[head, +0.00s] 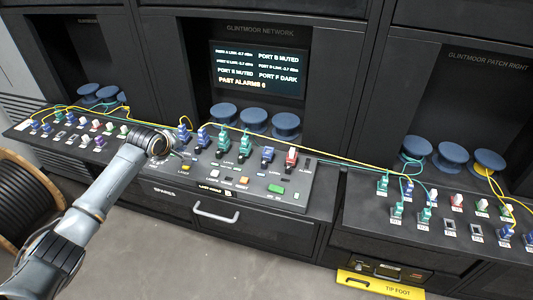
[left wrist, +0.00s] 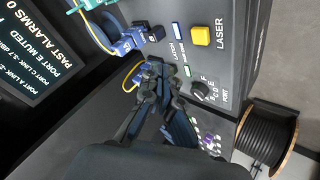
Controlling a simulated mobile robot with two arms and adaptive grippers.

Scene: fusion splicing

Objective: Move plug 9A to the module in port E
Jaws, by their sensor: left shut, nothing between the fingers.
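My left gripper (head: 172,150) is at the left end of the centre console, by the yellow button. Its fingers are shut and empty; in the left wrist view the fingertips (left wrist: 153,82) are near a blue module (left wrist: 128,43) and a yellow cable. A row of modules stands on the console: blue (head: 202,138), green (head: 222,144), another green (head: 245,147), blue (head: 267,156) and red (head: 290,159). Their port letters are too small to read, so I cannot tell port E. I cannot make out plug 9A among the plugs. My right gripper is not in view.
The left panel (head: 60,149) and right panel (head: 350,197) hold several small plugs. Yellow and green cables cross the consoles. A screen (head: 258,70) reads PORT F DARK. The LASER button (left wrist: 200,36) and port knob (left wrist: 200,88) lie near the left gripper. A cable drum (head: 22,205) stands at left.

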